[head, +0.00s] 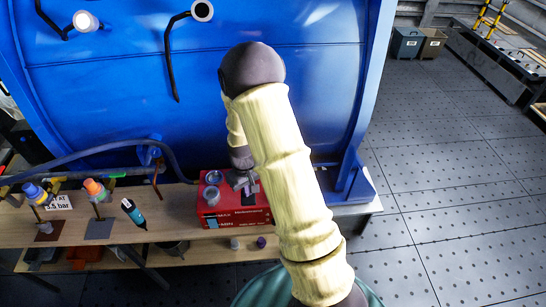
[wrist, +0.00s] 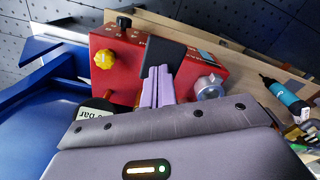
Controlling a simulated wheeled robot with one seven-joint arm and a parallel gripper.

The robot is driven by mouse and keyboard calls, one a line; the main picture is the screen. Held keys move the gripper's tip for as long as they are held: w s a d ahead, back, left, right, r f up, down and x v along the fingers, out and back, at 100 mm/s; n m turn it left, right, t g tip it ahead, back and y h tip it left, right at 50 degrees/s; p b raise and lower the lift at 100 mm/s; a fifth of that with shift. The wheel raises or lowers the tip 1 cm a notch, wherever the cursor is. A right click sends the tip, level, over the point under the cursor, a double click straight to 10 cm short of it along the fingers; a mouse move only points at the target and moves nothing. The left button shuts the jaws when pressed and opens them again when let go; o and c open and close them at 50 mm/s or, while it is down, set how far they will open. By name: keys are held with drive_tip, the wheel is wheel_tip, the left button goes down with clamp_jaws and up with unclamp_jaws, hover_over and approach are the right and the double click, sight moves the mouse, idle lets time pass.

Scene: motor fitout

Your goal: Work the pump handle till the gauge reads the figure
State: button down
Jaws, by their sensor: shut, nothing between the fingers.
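The red box (head: 235,214) with printed labels stands on the wooden bench in front of the blue tank; it also fills the upper middle of the wrist view (wrist: 112,75). My gripper (head: 250,190) is over its top right part, its fingers partly hidden by my arm. In the wrist view the lilac fingers (wrist: 157,85) are together and empty, in front of a dark panel (wrist: 166,54) on the box. A white round face marked "bar" (wrist: 95,112) is mostly hidden behind my gripper, its reading not visible. I cannot pick out the pump handle for certain. A card (head: 58,203) reads 3.5 bar.
A yellow knob (wrist: 103,59) and a silver round fitting (wrist: 208,87) stick out from the box on either side of my fingers. A teal-and-black tool (head: 133,213) and coloured fittings (head: 95,189) are on the bench at left.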

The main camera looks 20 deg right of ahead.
drive_tip(key=r+p, duration=0.1)
drive_tip(key=r, duration=0.1)
drive_tip(key=r+p, duration=0.1)
drive_tip(key=shift+s+a+r, duration=0.1)
drive_tip(key=shift+s+r, duration=0.25)
drive_tip(key=shift+f, duration=0.1)
idle(0.7)
drive_tip(key=f+b, duration=0.3)
drive_tip(key=f, duration=0.2)
drive_tip(key=w+f+b, duration=0.1)
drive_tip(key=f+b, duration=0.1)
drive_tip(key=shift+f+b, duration=0.35)
drive_tip(key=r+p, duration=0.4)
drive_tip(key=r, duration=0.1)
drive_tip(key=s+r+p, duration=0.1)
drive_tip(key=r, duration=0.2)
drive_tip(key=shift+p, duration=0.4)
drive_tip(key=shift+f, duration=0.1)
drive_tip(key=shift+f, duration=0.1)
idle(0.4)
